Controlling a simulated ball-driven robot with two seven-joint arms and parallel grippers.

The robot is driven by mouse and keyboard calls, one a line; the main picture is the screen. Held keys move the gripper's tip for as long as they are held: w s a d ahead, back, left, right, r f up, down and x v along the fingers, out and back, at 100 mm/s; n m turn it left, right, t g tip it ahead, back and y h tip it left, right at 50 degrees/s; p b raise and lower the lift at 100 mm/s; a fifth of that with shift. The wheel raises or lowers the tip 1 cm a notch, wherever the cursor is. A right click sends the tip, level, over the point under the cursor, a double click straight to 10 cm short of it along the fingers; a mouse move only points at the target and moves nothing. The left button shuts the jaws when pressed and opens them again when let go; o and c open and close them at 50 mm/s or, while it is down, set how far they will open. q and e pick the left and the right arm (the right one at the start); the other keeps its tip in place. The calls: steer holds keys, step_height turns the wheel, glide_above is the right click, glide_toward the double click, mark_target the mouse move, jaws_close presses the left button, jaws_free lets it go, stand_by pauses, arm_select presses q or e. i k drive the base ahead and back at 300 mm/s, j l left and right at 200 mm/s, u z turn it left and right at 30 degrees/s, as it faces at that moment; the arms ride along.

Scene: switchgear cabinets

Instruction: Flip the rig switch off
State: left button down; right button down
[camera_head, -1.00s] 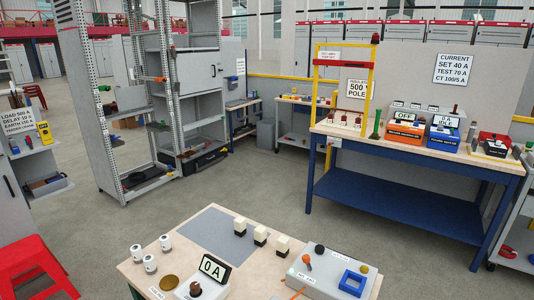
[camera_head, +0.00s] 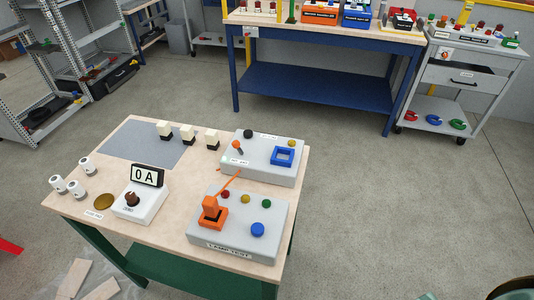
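I cannot tell for sure which control is the rig switch. On the near table (camera_head: 120,215) a grey box (camera_head: 222,243) carries an orange lever (camera_head: 212,207) on an orange base, with red, yellow and green buttons and a blue knob (camera_head: 257,229). Behind it a second grey box (camera_head: 258,173) has a small orange-tipped toggle (camera_head: 237,146) and a blue square frame (camera_head: 284,156). A thin orange rod (camera_head: 231,180) slants up between the boxes. The labels are too small to read surely.
A white meter unit (camera_head: 140,205) reads 0 A. White cylinders (camera_head: 76,187), a brass disc (camera_head: 104,201) and black-and-white blocks (camera_head: 188,134) share the near table. A blue bench (camera_head: 310,75) and grey cart (camera_head: 465,75) stand behind. The floor right of the table is clear.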

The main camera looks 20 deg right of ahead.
mark_target(235, 145)
steer(key=z, duration=1.6)
steer(key=k+j, duration=0.45)
steer(key=j, duration=0.15)
